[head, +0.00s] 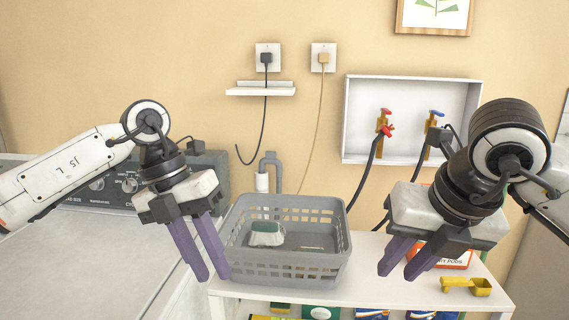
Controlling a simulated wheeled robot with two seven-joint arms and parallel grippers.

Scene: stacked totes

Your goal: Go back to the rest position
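My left gripper (212,272) hangs with its purple fingers pointing down, at the left side of the grey basket. Its fingers are apart, with nothing seen between them. My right gripper (397,274) hangs to the right of the basket, in front of an orange and white box. Its purple fingers also point down, with a narrow gap between them and nothing seen held. The grey perforated basket (290,272) stands on a white shelf (375,290). A green and white item (267,234) lies inside it.
A washing machine (85,250) stands at the left. A yellow scoop (466,287) and the orange and white box (457,262) sit on the shelf's right. Red and blue taps (384,123) are in a wall recess behind. Cords hang from wall outlets (267,57). Several packages are below the shelf.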

